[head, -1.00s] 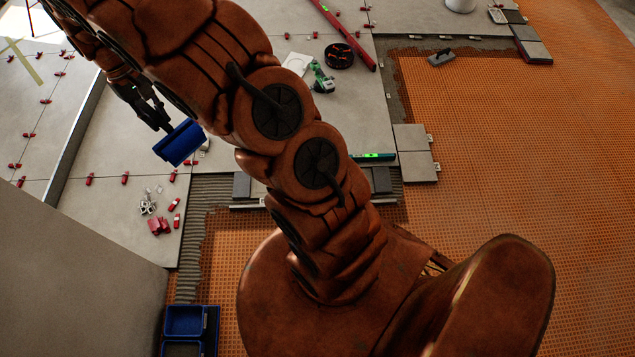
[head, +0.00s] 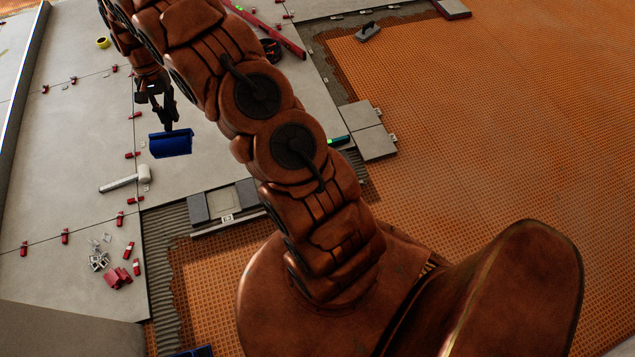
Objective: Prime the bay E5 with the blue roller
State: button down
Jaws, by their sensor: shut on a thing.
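My gripper (head: 168,118) is shut on the blue roller (head: 171,143), at the upper left. The roller hangs below the fingers, over the grey tiles; I cannot tell how high it is. No label for bay E5 can be read. A small bay-like gap with a white marker (head: 228,218) shows between dark grey blocks at the tile edge, just left of my arm. My arm hides part of this edge.
A white-headed mallet (head: 128,180), red clips and a pile of spacers (head: 99,262) lie on the tiles (head: 70,200). A blue tray (head: 190,352) is cut off at the bottom.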

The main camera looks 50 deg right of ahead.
jog(key=d+f+m+t+b, duration=0.1)
jog(key=d+f+m+b, duration=0.6)
jog(key=f, duration=0.5)
jog(key=d+f+m+t+b, duration=0.1)
jog(key=d+f+m+b, duration=0.4)
jog(key=d+f, duration=0.65)
jog(key=d+f+m+t+b, duration=0.2)
jog(key=d+f+m+b, duration=0.45)
jog(key=f, duration=0.65)
jog(key=s+d+f+m+h+b, duration=0.1)
jog(key=s+d+f+m+b, duration=0.5)
jog(key=s+d+f, duration=0.6)
jog(key=s+d+f+m+h+b, duration=0.2)
jog(key=s+d+f+m+b, duration=0.6)
jog(key=f, duration=0.6)
jog(key=shift+m, duration=0.75)
jog(key=s+a+f+b, duration=0.1)
jog(key=f+b, duration=0.2)
jog(key=f, duration=0.1)
jog(key=s+a+f+b, duration=0.1)
jog(key=s+f+b, duration=0.1)
jog(key=f+b, duration=0.1)
jog(key=s+a+f+b, duration=0.1)
jog(key=s+f+b, duration=0.1)
jog(key=f, duration=0.4)
jog(key=shift+a+f+b, duration=0.1)
jog(key=shift+b, duration=0.35)
jog(key=shift+f+b, duration=0.4)
jog(key=shift+f, duration=0.15)
